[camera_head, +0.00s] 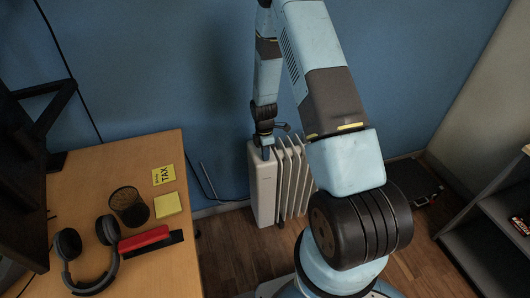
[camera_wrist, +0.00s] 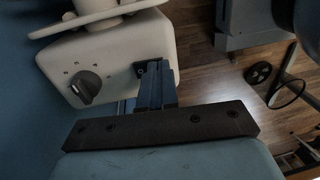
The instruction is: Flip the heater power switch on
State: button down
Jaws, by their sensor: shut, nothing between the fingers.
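The white heater (camera_head: 263,190) stands on the floor against the blue wall in the head view, with its fins to the right. My gripper (camera_head: 267,153) is at the top of its front panel. In the wrist view the heater's panel (camera_wrist: 112,58) carries a black dial (camera_wrist: 85,87) with marks around it. My gripper (camera_wrist: 153,66) is shut and empty, its fingertips at the panel's edge, to the right of the dial. A small dark part (camera_wrist: 139,69) shows beside the fingertips. It may be the power switch, but the fingers partly cover it and its position cannot be told.
A wooden desk (camera_head: 150,245) at the left holds headphones (camera_head: 87,257), a mesh cup (camera_head: 128,206), sticky notes (camera_head: 167,204) and a red object (camera_head: 144,239). A cable hangs along the wall beside the heater. A grey shelf (camera_head: 485,215) stands at the right.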

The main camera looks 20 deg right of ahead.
jog(key=shift+s+f, duration=0.1)
jog(key=shift+f, duration=0.05)
jog(key=shift+w, duration=0.2)
dwell(0.3)
jog(key=shift+w+r, duration=0.2)
jog(key=shift+w, duration=0.45)
notch_tip(320, 180, up, 14)
jog(key=w, duration=0.1)
jog(key=shift+w, duration=0.35)
jog(key=shift+f, duration=0.1)
jog(key=shift+s, duration=0.7)
